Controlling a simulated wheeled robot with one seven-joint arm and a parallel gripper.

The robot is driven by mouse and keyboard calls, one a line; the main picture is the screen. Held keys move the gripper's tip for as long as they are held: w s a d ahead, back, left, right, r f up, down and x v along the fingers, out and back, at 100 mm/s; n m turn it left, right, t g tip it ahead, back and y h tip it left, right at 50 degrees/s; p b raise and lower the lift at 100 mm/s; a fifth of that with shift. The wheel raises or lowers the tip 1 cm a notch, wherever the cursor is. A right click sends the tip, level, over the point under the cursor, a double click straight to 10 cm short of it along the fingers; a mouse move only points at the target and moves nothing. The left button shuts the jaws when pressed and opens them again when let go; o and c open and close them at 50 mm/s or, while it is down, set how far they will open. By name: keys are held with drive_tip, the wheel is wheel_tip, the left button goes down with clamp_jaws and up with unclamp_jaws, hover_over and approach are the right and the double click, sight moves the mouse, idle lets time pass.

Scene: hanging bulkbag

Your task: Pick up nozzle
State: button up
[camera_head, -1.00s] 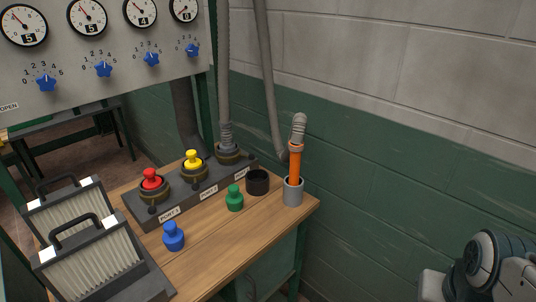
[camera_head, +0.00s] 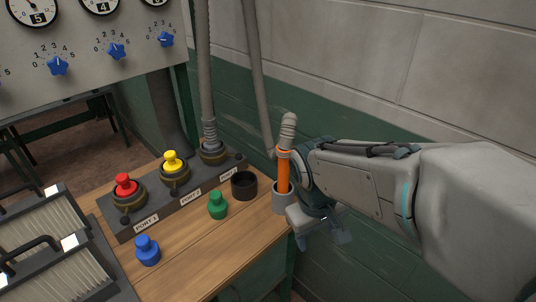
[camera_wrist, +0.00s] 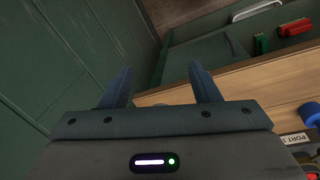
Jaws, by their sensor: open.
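The nozzle (camera_head: 284,172) is an orange tube with a grey hose on its top. It stands upright in a grey cup (camera_head: 279,203) at the right corner of the wooden table. My gripper (camera_head: 327,235) is just right of the cup, low beside the table's edge, and my arm comes in from the right. In the wrist view my gripper (camera_wrist: 161,82) shows two fingers apart with nothing between them. The nozzle is not visible in the wrist view.
On the table (camera_head: 206,253) stand a green plug (camera_head: 217,206), a blue plug (camera_head: 147,251) and a black ring (camera_head: 244,185). The port block (camera_head: 185,196) holds red and yellow plugs. Filters (camera_head: 45,240) stand at left. A green wall (camera_head: 370,262) is close behind my arm.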

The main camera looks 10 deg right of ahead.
drive_tip(key=w+f+n+g+h+p, duration=0.1)
drive_tip(key=w+n+g+h+p, duration=0.1)
drive_tip(key=w+n+h, duration=0.25)
drive_tip(key=n+t+h+p, duration=0.3)
drive_tip(key=n+t+h, duration=0.65)
drive_tip(key=n, duration=0.65)
approach(290, 156)
wheel_tip(290, 156, down, 3)
drive_tip(key=w+a, duration=0.1)
drive_tip(key=a, duration=0.1)
drive_tip(key=shift+w+r+p+x, duration=0.15)
drive_tip(key=shift+p+x, duration=0.75)
drive_tip(key=shift+x, duration=2.45)
drive_tip(key=shift+w+r+p+x, duration=0.15)
drive_tip(key=shift+p+x, duration=0.7)
drive_tip(key=shift+x, duration=2.5)
drive_tip(key=shift+s+a, duration=0.1)
drive_tip(key=shift+a, duration=0.05)
clamp_jaws()
